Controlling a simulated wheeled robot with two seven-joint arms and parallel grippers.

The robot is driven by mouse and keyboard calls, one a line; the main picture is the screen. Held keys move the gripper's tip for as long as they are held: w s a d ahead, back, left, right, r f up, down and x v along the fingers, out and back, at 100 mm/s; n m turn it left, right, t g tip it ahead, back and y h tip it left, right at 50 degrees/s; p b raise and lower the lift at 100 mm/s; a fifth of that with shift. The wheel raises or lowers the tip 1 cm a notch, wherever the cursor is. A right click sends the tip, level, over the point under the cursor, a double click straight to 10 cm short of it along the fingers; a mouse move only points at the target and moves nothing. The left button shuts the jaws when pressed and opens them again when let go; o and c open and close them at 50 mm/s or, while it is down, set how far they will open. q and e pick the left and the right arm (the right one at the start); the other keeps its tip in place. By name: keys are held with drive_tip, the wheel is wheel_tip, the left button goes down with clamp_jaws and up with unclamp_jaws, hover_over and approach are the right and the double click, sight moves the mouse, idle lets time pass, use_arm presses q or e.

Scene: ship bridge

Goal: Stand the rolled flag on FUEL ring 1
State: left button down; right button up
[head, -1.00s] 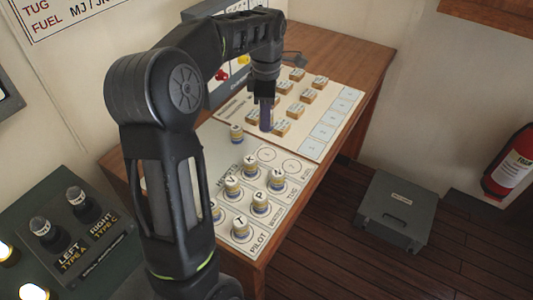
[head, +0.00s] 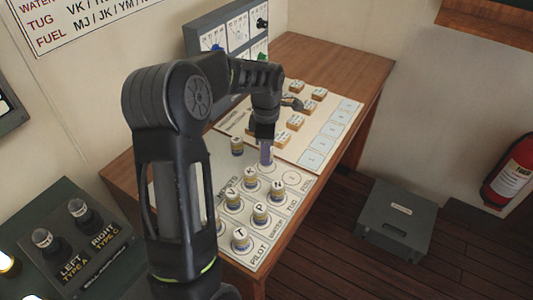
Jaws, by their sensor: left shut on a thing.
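My left gripper (head: 266,158) points down over the flag board (head: 215,150). It is shut on the rolled flag, which is mostly hidden between the fingers, so its letter cannot be read. The fingertips are low over the left of two rings in the FUEL row; that ring is largely covered. I cannot tell whether the flag touches the board. The other FUEL ring (head: 291,178) is bare, nearer the FUEL label. Ring numbers are not readable. My right gripper is out of view.
Several rolled flags stand close by, including N (head: 277,190), K (head: 250,178), P (head: 260,213) and T (head: 240,240). Another flag (head: 237,146) stands behind left. Wooden blocks (head: 295,122) sit on a cream board beyond. A grey case (head: 396,222) lies on the floor.

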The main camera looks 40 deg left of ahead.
use_arm(q)
drive_tip(key=shift+f, duration=0.65)
drive_tip(key=shift+f, duration=0.25)
drive_tip(key=c, duration=1)
unclamp_jaws()
drive_tip(key=shift+r, duration=0.1)
wheel_tip(320, 180, up, 12)
drive_tip(key=shift+r+b, duration=0.2)
drive_tip(key=shift+b, duration=0.3)
